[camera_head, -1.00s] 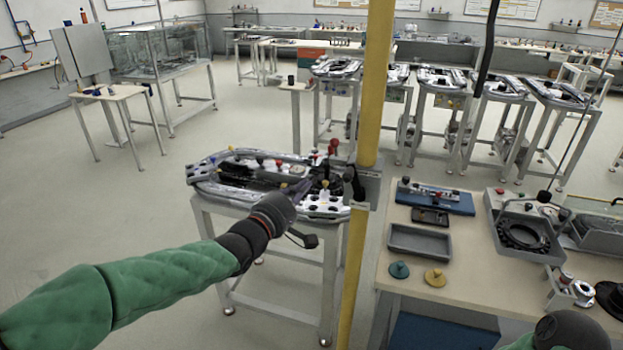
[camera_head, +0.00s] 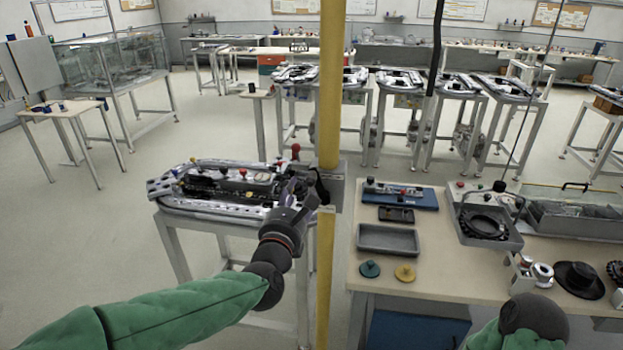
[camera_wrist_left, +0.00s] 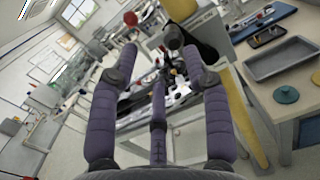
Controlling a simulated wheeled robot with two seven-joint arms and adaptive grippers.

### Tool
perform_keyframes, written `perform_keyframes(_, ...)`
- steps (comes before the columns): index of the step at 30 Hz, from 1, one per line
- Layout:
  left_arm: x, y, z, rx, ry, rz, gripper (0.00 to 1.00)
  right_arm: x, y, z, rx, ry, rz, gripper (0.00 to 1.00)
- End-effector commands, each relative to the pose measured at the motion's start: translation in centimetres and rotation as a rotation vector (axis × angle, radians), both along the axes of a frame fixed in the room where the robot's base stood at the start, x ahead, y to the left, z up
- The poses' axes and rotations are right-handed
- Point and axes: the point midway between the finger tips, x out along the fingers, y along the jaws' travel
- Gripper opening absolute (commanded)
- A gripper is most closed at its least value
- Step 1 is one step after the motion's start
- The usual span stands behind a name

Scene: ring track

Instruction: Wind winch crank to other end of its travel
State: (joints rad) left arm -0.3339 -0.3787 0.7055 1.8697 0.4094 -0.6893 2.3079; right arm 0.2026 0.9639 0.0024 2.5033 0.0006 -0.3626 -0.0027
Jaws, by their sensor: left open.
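A grey bracket (camera_head: 336,186) with a dark part that looks like the winch crank (camera_head: 320,186) is fixed to the yellow post (camera_head: 328,110). In the left wrist view a black arm (camera_wrist_left: 203,50) and a grey cylindrical end (camera_wrist_left: 172,38) show just beyond the fingers; I cannot tell the crank's exact angle. My left gripper (camera_head: 298,192) is open and empty, close to the left of the crank. In the left wrist view its fingers (camera_wrist_left: 160,62) are spread, with the grey cylindrical end near the right fingertip. My right gripper is out of view.
A ring track stand (camera_head: 215,210) stands left of the post, with a red knob (camera_head: 295,150) rising from it near the gripper. On the right, a workbench (camera_head: 440,275) carries a grey tray (camera_head: 390,240), a blue board (camera_head: 405,196) and discs. Open floor lies to the left.

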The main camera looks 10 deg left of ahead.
Motion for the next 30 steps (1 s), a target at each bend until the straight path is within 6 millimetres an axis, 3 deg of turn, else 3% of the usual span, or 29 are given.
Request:
perform_keyframes(4,-0.2,-1.3,-0.7,-0.168,0.042,0.017,0.48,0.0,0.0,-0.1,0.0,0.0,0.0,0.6)
perform_keyframes(11,0.5,-1.6,-1.1,-0.226,0.059,0.029,0.48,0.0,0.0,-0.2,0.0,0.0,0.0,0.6)
perform_keyframes(30,9.1,-1.8,-1.1,-0.221,0.058,0.028,0.48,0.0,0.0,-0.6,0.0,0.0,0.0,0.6)
